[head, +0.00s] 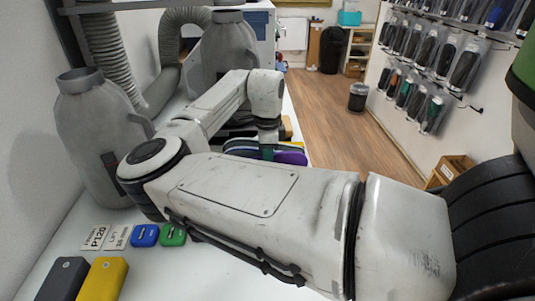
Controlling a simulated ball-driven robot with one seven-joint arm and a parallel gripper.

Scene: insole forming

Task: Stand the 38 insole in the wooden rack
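My arm crosses the middle of the head view and bends down at its far end. My gripper (267,148) is low over the far part of the white bench, against a group of insoles. Its fingers are too small and too covered to tell whether they are open or shut. A purple insole (291,157) shows just right of the gripper, and dark and blue edges show to its left. No number 38 can be read on any insole. A sliver of orange wood (288,127) shows behind the gripper; whether it is the wooden rack cannot be told.
Grey canisters (88,140) with hoses stand along the bench's left side. Small number cards (95,236), a blue block (145,235), a green block (173,234), a yellow block (103,279) and a dark grey block (58,278) lie at the near left. Packaged insoles (465,68) hang on the right wall.

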